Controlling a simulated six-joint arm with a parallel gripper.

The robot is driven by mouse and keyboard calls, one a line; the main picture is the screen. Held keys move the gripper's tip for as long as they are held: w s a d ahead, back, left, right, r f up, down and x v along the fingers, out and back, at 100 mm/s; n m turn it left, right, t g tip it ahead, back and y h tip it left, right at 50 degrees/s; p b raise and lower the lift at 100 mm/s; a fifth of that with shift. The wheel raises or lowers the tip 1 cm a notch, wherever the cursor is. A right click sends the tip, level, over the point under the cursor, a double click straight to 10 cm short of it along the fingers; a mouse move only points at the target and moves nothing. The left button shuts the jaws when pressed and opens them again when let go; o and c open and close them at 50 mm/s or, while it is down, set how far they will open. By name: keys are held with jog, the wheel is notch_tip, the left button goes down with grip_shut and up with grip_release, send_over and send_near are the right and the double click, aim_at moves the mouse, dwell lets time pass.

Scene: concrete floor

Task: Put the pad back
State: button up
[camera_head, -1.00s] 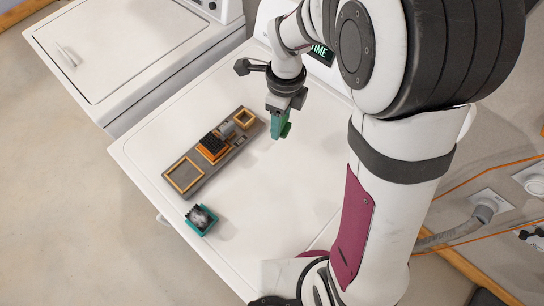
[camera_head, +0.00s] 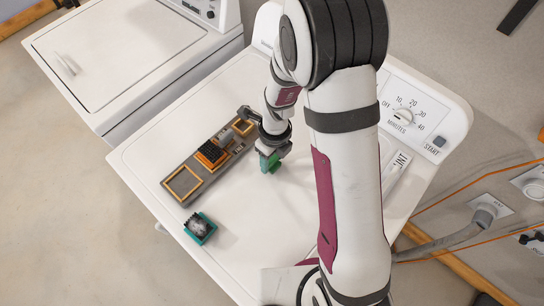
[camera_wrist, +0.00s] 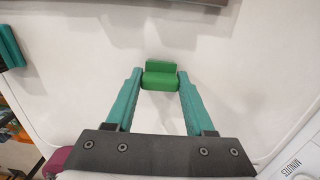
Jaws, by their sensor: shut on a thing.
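A small green block with a raised step, which looks like the pad (camera_wrist: 160,75), is pinched between the two teal fingers of my gripper (camera_wrist: 163,82) in the wrist view. In the head view my gripper (camera_head: 269,160) holds it over the white top, right of the grey tray; I cannot tell whether it touches the surface. The grey tray (camera_head: 203,176) has an empty orange-edged square at its near-left end and a smaller orange-edged square (camera_head: 243,127) at its far end. An orange block with a black top (camera_head: 211,153) sits in the tray's middle.
A teal box with a grey, bristly filling (camera_head: 200,228) stands in front of the tray. The white machine top (camera_head: 245,225) is clear around it. A control panel with a dial (camera_head: 403,116) rises at the back right. Another white machine (camera_head: 125,60) stands to the left.

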aim_at(275, 166)
jog(key=shift+f, duration=0.3)
jog(key=shift+f, duration=0.1)
jog(key=o, duration=1.3)
notch_tip(275, 166, up, 13)
jog(key=s+d+r+n, duration=0.2)
jog(key=s+r+n, duration=0.2)
jog(key=s+n, duration=0.6)
jog(key=s+d+r+n+y, duration=0.1)
jog(key=s+r+n, duration=0.3)
jog(key=s+n, duration=0.5)
jog(key=shift+s+d+n, duration=0.35)
jog(key=shift+d+n, duration=0.35)
jog(key=shift+n, duration=0.5)
